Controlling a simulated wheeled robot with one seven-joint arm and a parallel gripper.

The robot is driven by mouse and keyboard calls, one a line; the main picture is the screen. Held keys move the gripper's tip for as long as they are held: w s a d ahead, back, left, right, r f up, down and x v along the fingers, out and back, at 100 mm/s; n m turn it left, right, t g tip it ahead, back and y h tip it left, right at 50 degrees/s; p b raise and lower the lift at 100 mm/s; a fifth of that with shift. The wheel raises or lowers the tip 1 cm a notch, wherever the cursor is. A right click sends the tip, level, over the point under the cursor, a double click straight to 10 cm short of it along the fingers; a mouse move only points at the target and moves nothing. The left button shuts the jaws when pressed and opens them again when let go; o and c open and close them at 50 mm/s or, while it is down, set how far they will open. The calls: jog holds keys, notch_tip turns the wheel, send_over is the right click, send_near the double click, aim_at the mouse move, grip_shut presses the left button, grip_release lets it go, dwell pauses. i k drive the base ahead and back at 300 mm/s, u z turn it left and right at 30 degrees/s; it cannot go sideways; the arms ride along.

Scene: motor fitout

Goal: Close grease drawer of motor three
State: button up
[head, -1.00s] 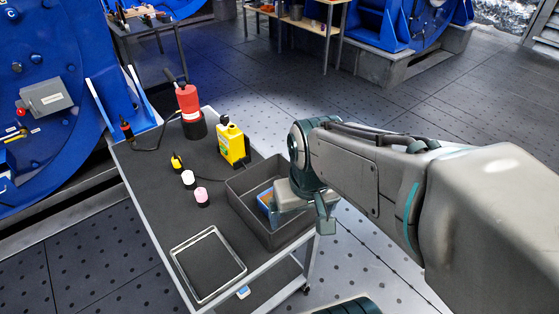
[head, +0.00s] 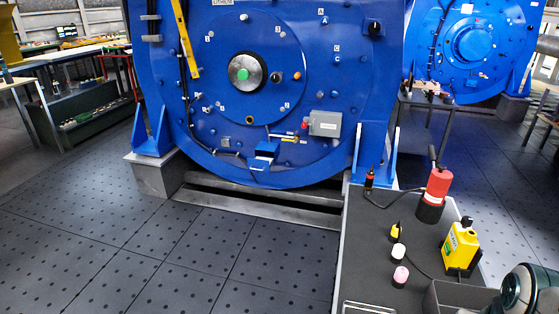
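A large round blue motor (head: 225,125) fills the middle of the head view. Low on its front face a small blue drawer (head: 262,166) with a pale handle sticks out from the face, so it looks open. Its contents are too small to tell. I cannot read a number that surely names this motor. Part of my arm shows at the bottom right corner, over the cart and far from the drawer. My gripper is not in view.
A grey cart (head: 362,225) stands right of the motor. It carries a red pump bottle (head: 436,187), a yellow canister (head: 459,247), small bottles and a dark bin (head: 455,297). The perforated floor (head: 200,250) before the motor is clear. Another blue motor (head: 470,50) stands behind right.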

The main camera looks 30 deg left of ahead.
aim_at(257, 164)
jog(key=u, duration=1.25)
